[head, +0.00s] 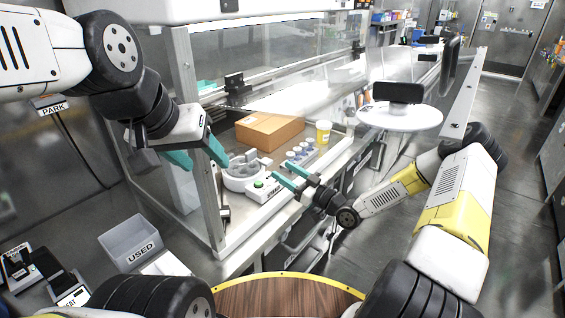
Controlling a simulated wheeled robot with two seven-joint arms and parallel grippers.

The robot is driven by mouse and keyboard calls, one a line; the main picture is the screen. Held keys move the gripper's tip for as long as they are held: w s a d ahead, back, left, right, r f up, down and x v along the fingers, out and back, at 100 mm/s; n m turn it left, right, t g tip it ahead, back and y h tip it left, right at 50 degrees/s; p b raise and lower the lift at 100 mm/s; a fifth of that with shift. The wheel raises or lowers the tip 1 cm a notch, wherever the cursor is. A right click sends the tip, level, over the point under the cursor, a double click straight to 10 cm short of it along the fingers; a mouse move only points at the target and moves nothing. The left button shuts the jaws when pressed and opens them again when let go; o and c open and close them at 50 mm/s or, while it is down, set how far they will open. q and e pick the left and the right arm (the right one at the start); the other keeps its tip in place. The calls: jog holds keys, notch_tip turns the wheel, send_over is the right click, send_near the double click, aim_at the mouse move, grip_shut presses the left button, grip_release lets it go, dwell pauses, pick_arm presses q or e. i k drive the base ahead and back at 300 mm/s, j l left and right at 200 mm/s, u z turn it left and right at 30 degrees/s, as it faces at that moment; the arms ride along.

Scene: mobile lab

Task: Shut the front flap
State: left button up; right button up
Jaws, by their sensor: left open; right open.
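A glass-walled cabinet (207,175) stands ahead of me with its lower front open. A clear front pane (290,48) spans the upper part of that front. It looks like the flap, but reflections make its lower edge and tilt hard to tell. My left gripper (200,157) is open and empty, with teal fingers, near the cabinet's left front post. I cannot tell if it touches the post. My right gripper (290,175) is open and empty at the front of the opening, just right of the white round device (240,183). Neither gripper holds the pane.
Inside the cabinet are a cardboard box (268,131), several small vials (299,151) and a yellow cup (323,132). A grey bin marked USED (132,244) is at lower left. A round white table (400,117) stands at right. Floor is free at far right.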

aim_at(340, 87)
jog(key=k+l, duration=0.2)
jog(key=l, duration=0.2)
jog(key=k+l, duration=0.2)
jog(key=l, duration=0.2)
jog(key=k+l, duration=0.2)
jog(key=l, duration=0.2)
